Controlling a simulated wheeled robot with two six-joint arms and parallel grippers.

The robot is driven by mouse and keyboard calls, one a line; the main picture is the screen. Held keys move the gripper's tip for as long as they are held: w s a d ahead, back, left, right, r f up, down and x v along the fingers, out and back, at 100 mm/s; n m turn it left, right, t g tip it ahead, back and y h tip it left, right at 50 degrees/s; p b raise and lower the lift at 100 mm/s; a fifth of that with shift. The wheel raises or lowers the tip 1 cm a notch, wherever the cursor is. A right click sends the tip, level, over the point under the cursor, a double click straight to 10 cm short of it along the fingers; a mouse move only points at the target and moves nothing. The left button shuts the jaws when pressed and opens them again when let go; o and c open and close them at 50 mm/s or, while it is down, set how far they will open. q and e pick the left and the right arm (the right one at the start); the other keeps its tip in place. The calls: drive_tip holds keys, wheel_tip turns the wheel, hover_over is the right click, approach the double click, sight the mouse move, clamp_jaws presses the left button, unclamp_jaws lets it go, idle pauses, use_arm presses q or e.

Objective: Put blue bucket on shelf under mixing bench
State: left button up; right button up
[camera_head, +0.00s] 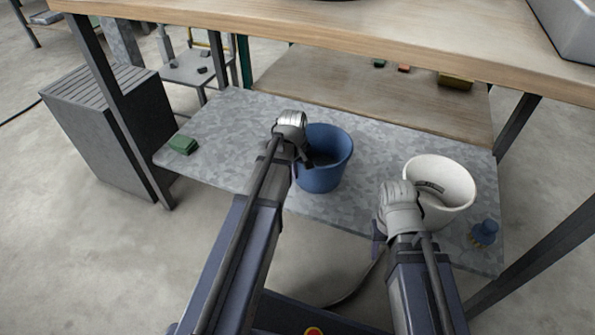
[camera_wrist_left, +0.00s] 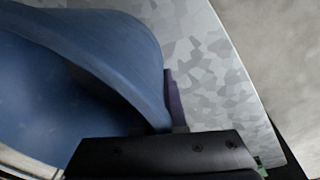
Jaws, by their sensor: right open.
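The blue bucket (camera_head: 335,165) stands about upright on the grey shelf (camera_head: 235,130) under the wooden mixing bench (camera_head: 330,32). My left gripper (camera_head: 306,158) is at the bucket's left rim and looks shut on its wall. In the left wrist view the blue bucket (camera_wrist_left: 90,60) fills the left side, and one dark finger (camera_wrist_left: 174,100) lies against the outside of its wall. The other finger is hidden there. My right gripper (camera_head: 425,188) is open at the left rim of a white bucket (camera_head: 452,205), with a dark finger showing inside it.
A green block (camera_head: 183,144) lies at the shelf's left end. A blue knobbed object (camera_head: 484,233) is at its right front corner. Bench legs (camera_head: 125,115) frame the shelf. A dark grey slatted box (camera_head: 100,130) stands at the left. The shelf's left part is mostly clear.

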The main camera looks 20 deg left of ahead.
use_arm(q)
drive_tip(key=o, duration=0.4)
drive_tip(key=shift+c, duration=0.2)
drive_tip(key=shift+r, duration=0.2)
wheel_tip(320, 180, up, 12)
drive_tip(key=s+p, duration=0.2)
drive_tip(key=p, duration=1)
drive_tip(key=s+d+m+g+y, duration=0.1)
drive_tip(key=s+d+m+g, duration=0.1)
drive_tip(key=s+d+m, duration=1.2)
drive_tip(key=s+d, duration=0.2)
drive_tip(key=d, duration=0.2)
drive_tip(key=shift+f, duration=0.2)
drive_tip(key=shift+s+d, duration=0.1)
